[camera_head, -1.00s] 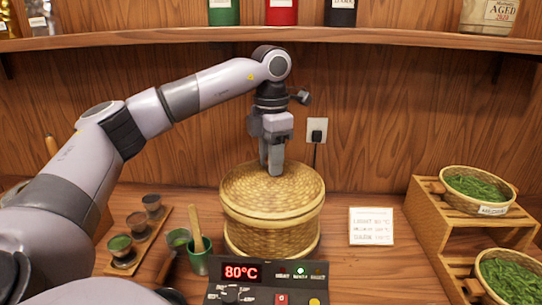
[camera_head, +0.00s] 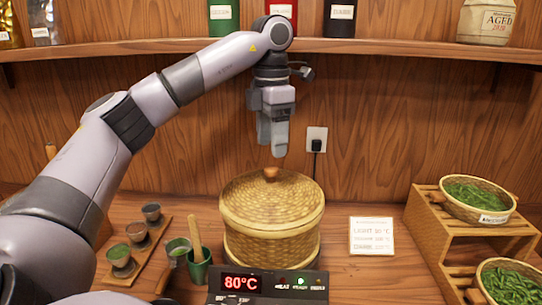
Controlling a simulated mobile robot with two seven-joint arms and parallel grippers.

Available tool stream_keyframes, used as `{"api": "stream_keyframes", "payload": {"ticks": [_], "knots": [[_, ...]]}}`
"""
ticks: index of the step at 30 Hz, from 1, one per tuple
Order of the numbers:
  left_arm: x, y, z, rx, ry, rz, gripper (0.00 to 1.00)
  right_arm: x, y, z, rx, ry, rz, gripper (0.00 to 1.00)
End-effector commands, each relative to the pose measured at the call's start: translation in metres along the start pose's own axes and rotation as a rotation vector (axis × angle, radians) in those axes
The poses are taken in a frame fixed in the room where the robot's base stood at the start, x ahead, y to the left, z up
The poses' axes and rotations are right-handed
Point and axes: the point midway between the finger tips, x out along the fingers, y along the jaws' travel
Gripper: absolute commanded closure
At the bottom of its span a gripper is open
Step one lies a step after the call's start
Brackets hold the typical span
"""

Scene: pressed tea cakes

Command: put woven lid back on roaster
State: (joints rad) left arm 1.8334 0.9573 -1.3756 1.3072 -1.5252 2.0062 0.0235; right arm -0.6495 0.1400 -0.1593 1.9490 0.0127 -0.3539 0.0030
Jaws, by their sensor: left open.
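The woven lid (camera_head: 245,202) sits on top of the round woven roaster (camera_head: 262,248) in the middle of the counter. It looks level, and a small wooden knob (camera_head: 271,174) stands at its centre. My left gripper (camera_head: 280,150) is open and empty, hanging just above the knob and apart from it. The roaster's control panel (camera_head: 268,284) stands in front with a red 80°C display. My right gripper is not in view.
A green cup with a wooden tool (camera_head: 199,270) stands left of the roaster, beside a wooden strip of small cups (camera_head: 137,258). A temperature card (camera_head: 371,236) and a stepped rack with baskets of green leaves (camera_head: 477,199) are at the right. A shelf (camera_head: 400,47) runs above.

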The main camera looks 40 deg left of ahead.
Motion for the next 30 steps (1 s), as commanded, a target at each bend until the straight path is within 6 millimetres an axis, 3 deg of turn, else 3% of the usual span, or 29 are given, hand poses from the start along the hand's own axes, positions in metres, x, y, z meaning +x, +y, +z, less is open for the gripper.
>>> {"api": "stream_keyframes", "payload": {"ticks": [7, 30], "knots": [[-0.0152, 0.0003, -0.0004, -0.002, -0.001, 0.001, 0.4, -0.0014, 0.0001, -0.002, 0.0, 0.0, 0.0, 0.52], [-0.0153, 0.0002, -0.0003, -0.001, -0.001, 0.0, 0.4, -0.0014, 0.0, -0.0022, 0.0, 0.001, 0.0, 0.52]]}}
